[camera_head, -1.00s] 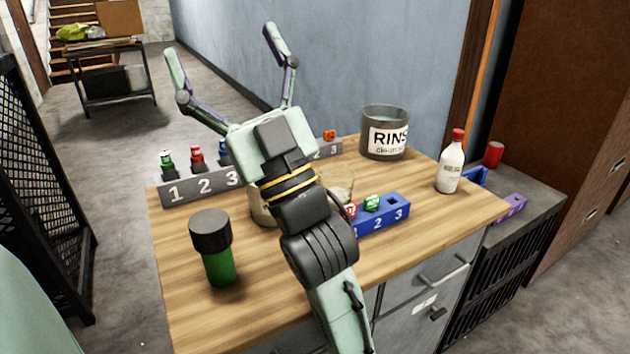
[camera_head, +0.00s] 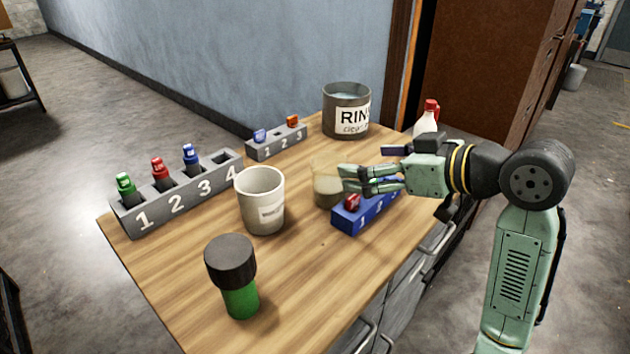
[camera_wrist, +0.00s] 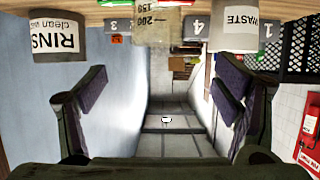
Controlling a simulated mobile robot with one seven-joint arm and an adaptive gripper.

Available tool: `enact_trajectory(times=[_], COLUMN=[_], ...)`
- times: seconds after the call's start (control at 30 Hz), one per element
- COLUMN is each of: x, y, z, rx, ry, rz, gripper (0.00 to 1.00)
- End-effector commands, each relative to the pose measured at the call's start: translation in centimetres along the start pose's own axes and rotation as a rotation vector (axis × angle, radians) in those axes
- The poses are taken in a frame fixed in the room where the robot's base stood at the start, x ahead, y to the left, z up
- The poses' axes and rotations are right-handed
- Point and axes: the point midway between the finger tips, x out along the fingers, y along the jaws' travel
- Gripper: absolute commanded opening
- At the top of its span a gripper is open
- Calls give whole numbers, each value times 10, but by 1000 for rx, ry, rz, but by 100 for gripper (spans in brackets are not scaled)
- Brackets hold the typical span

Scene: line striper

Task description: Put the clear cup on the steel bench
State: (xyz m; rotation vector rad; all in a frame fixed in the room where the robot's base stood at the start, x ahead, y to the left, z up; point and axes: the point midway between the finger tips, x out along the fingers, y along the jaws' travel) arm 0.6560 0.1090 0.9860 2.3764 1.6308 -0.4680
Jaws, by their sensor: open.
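The clear cup (camera_head: 324,184) stands on the wooden tabletop (camera_head: 290,275), partly hidden by my gripper. In the wrist view, which is upside down, the clear cup (camera_wrist: 158,22) shows measuring marks at top centre. My gripper (camera_head: 347,178) is open, with its fingers pointing left at the cup's right side; I cannot tell whether they touch it. In the wrist view my gripper (camera_wrist: 160,85) has its fingers spread wide and nothing between them. A dark metal-framed table (camera_head: 18,98) at the far left edge may be the steel bench; most of it is out of view.
A white waste cup (camera_head: 261,202) stands left of the clear cup, and a blue numbered rack (camera_head: 366,212) close to its right. A green bottle (camera_head: 238,285), grey racks (camera_head: 185,192), a rinse pot (camera_head: 346,112) and a white bottle (camera_head: 427,120) surround them. The front-centre tabletop is clear.

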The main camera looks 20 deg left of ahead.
Motion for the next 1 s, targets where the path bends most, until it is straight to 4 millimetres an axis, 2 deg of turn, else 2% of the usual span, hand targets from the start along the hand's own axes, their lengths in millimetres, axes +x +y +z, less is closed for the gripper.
enact_trajectory(times=[0.3,0.53,0.8,1.0], x=[44,63,100,106], y=[0,1,3,4], z=[1,2,6,7], rx=[3,4,2,1], ry=[-4,-4,-4,-2], rz=[-5,-4,-4,-2], gripper=[83,83,83,83])
